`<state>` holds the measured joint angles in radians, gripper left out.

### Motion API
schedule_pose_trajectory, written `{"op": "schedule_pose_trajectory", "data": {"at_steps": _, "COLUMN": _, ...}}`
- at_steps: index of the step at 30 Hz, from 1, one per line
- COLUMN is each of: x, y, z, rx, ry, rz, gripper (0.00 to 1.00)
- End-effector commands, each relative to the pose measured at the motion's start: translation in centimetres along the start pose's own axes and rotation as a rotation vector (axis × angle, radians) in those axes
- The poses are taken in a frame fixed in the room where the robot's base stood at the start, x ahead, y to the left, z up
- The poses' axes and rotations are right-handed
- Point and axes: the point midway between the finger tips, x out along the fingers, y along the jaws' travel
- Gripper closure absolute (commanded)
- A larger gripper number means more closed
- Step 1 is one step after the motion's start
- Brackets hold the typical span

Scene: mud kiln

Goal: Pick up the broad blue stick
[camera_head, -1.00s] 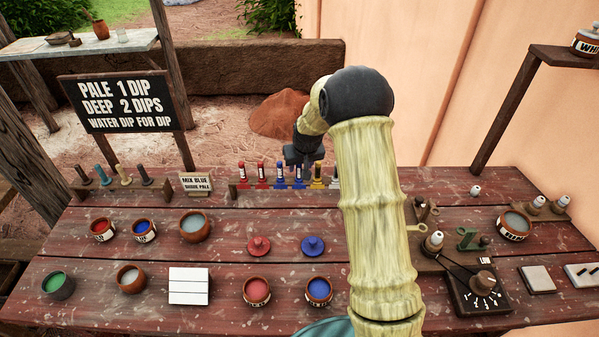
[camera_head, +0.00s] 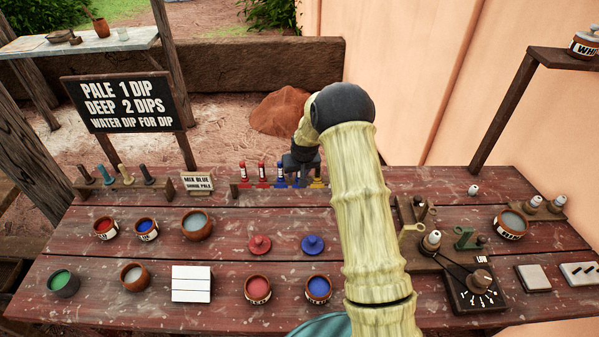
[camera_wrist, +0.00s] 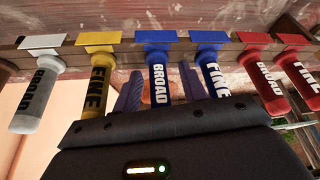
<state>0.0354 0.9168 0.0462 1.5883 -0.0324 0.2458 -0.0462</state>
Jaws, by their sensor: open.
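My gripper (camera_wrist: 161,84) is open, with one finger on each side of this stick. The fine blue stick (camera_wrist: 211,72) is close beside the right finger, and the fine yellow stick (camera_wrist: 98,80) is left of the left finger. In the head view my gripper (camera_head: 300,163) is over the rack and hides the upper part of the broad blue stick (camera_head: 299,182). Whether the fingers touch the stick cannot be told.
Two red sticks (camera_wrist: 265,80) and a grey broad stick (camera_wrist: 38,95) share the wooden rack (camera_wrist: 125,55).

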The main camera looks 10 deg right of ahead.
Motion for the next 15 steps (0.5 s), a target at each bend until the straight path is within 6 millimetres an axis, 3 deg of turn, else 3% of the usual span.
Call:
{"op": "schedule_pose_trajectory", "data": {"at_steps": 14, "x": -0.03, "y": -0.14, "z": -0.02, "rx": -0.002, "ry": 0.0, "rz": -0.001, "gripper": 0.58}}
{"op": "schedule_pose_trajectory", "data": {"at_steps": 15, "x": -0.03, "y": -0.17, "z": -0.03, "rx": -0.002, "ry": 0.0, "rz": -0.001, "gripper": 0.64}}
